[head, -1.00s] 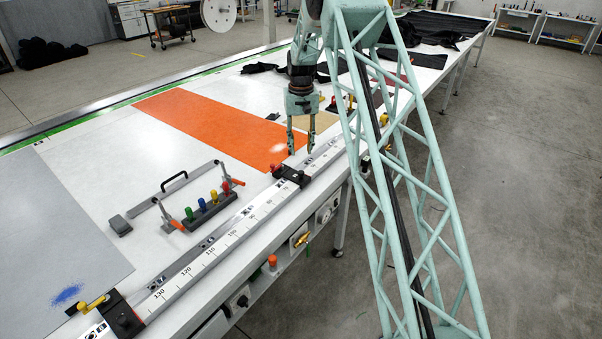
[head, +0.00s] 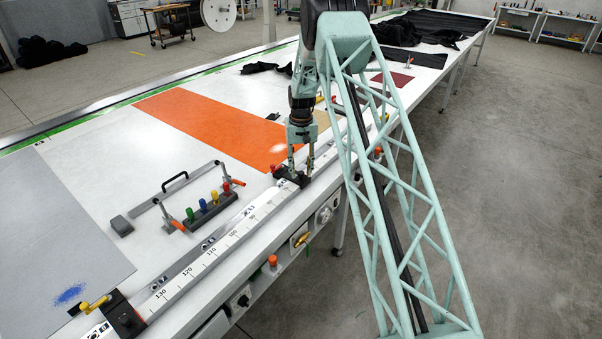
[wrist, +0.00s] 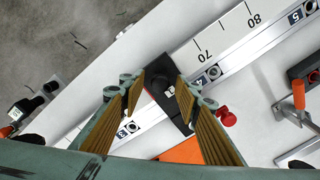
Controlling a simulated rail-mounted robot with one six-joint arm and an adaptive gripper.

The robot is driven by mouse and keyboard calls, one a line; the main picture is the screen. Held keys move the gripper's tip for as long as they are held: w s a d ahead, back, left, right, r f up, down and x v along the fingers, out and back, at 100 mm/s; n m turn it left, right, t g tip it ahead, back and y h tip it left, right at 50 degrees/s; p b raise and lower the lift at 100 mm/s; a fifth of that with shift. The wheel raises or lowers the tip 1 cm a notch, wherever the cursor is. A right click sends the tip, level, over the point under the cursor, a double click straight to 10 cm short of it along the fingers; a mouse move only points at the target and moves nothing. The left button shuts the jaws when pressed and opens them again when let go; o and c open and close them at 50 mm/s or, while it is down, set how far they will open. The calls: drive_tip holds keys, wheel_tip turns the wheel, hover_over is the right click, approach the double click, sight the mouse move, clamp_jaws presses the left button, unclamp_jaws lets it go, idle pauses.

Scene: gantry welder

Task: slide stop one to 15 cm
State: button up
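A black stop (head: 303,181) with a red knob sits on the ruler rail (head: 214,252) along the table's front edge. My gripper (head: 298,164) is down at this stop, pointing downwards. In the wrist view, the stop (wrist: 166,98) lies between the two spread fingers (wrist: 162,86), its red knob (wrist: 228,118) out to the right. I cannot tell whether the fingers touch it. The scale marks 70 and 80 show just beyond the stop; its own number is not readable. A second black stop (head: 124,316) with a yellow knob stands near the 130 mark.
A rack with several coloured knobs (head: 208,207) and a handled bar clamp (head: 175,183) lie behind the rail. An orange sheet (head: 205,120) and a grey sheet (head: 45,235) cover parts of the table. Valves and knobs line the table's front side.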

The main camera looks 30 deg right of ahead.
drive_tip(key=shift+f, duration=0.6)
drive_tip(key=shift+c, duration=0.7)
clamp_jaws()
